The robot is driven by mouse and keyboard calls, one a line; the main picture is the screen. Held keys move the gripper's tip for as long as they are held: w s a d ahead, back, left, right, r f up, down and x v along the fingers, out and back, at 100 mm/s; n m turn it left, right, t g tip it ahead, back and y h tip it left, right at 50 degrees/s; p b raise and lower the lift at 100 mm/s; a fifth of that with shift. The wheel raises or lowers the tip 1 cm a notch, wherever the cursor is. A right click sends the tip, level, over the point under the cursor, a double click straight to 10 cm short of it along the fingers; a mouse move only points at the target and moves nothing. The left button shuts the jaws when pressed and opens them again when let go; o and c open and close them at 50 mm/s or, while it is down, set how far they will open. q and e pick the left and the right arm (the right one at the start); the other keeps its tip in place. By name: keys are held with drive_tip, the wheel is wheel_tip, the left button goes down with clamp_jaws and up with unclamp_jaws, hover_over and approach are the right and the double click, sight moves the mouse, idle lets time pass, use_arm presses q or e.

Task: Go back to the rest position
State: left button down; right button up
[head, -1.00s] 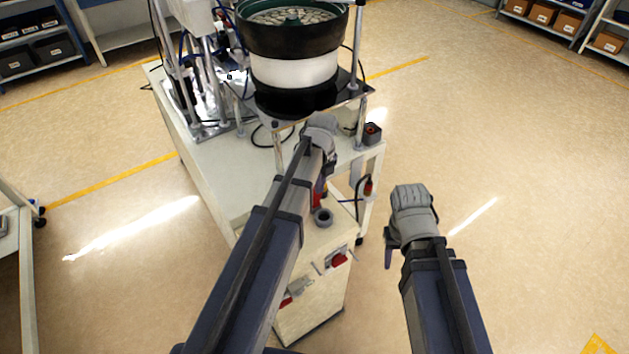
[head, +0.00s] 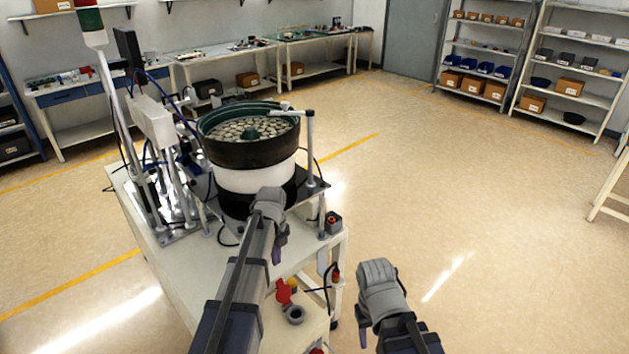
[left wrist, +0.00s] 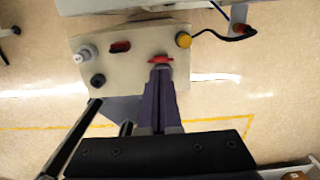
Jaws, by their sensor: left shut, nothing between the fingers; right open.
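My left gripper (head: 277,256) is shut and empty. It is over the near end of the machine's white table (head: 170,265), in front of the bowl feeder (head: 248,150). In the left wrist view its dark fingers (left wrist: 160,85) lie together, with their tips over or close to a red knob (left wrist: 160,60) on a pale panel; I cannot tell whether they touch. My right gripper (head: 362,335) is to the right of the table, over open floor. Its fingers are mostly hidden behind the grey wrist, and it is open with nothing visible in it.
A small dark box with a red button (head: 333,222) sits at the table's right corner. Shelves (head: 570,80) and workbenches stand far back. The floor on the right is clear.

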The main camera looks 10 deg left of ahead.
use_arm(q)
drive_tip(key=s+d+f+n+b, duration=0.2)
drive_tip(key=s+d+n, duration=1.5)
drive_tip(key=s+n, duration=0.3)
drive_tip(key=shift+s+f+n+y+b, duration=0.15)
drive_tip(key=shift+f+n+y+b, duration=0.2)
drive_tip(key=shift+n, duration=0.55)
drive_tip(key=shift+s, duration=0.1)
